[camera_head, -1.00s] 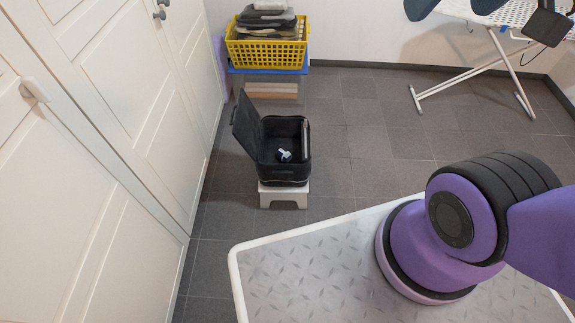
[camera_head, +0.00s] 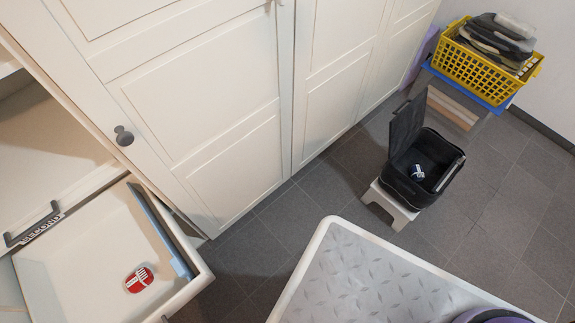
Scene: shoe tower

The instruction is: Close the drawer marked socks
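An open drawer (camera_head: 90,257) juts out of the white cabinet at the lower left of the head view. It holds a red round item (camera_head: 139,280) with white markings and a light blue flat strip (camera_head: 160,230) along its right side. A dark handle (camera_head: 32,225) with a label reading "SECOND" shows at the far left beside this drawer. I see no label reading socks, and I cannot tell how the open drawer is marked. My gripper is out of view.
White closed cabinet doors (camera_head: 190,100) stand behind. A black open-lidded box (camera_head: 430,160) sits on a small white stool (camera_head: 388,205). A yellow basket (camera_head: 475,70) of folded items stands at the back right. The grey tiled floor (camera_head: 510,215) is clear on the right.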

